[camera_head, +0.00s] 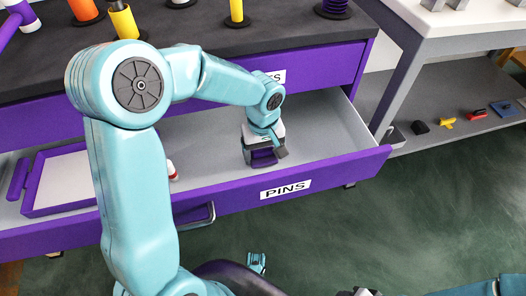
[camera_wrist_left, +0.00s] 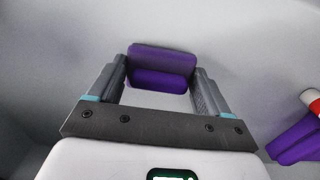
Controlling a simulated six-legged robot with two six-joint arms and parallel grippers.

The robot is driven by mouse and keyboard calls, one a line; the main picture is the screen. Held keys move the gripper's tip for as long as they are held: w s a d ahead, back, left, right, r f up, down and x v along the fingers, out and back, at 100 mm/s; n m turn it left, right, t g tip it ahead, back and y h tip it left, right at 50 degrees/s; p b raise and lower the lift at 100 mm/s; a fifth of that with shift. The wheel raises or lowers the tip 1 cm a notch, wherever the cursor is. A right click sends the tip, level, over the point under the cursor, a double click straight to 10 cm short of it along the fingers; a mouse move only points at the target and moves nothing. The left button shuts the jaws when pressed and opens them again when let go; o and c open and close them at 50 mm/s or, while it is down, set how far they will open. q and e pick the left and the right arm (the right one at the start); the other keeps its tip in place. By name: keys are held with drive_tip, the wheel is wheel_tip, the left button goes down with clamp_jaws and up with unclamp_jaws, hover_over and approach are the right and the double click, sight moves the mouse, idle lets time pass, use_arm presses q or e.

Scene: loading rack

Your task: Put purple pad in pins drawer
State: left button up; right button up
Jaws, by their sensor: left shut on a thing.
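The pins drawer (camera_head: 335,170) is pulled open, with purple walls, a grey inside and a "PINS" label on its front. My left gripper (camera_head: 263,152) is down inside it, right of the middle, pointing downward. It is shut on the purple pad (camera_head: 262,158), which sits low between the fingers, close to the drawer floor. In the left wrist view the pad (camera_wrist_left: 162,68) shows between the two fingertips; whether it touches the floor I cannot tell. A grey part at the bottom edge of the head view may be my right gripper (camera_head: 362,292); its jaws are not clear.
A purple-rimmed tray (camera_head: 32,192) and a red-and-white item (camera_head: 172,171) lie in the drawer's left part. The dark worktop (camera_head: 200,30) above holds several coloured items. A grey shelf (camera_head: 450,100) with small items stands right. The drawer's right end is clear.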

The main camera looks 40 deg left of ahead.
sight(263, 151)
use_arm(q)
drive_tip(key=shift+f, duration=0.1)
drive_tip(key=shift+f, duration=0.15)
drive_tip(key=o, duration=1)
drive_tip(key=shift+c, duration=0.2)
drive_tip(key=shift+r, duration=0.6)
wheel_tip(263, 151, up, 11)
drive_tip(key=p, duration=0.3)
drive_tip(key=shift+r+p, duration=0.15)
drive_tip(key=shift+p, duration=0.25)
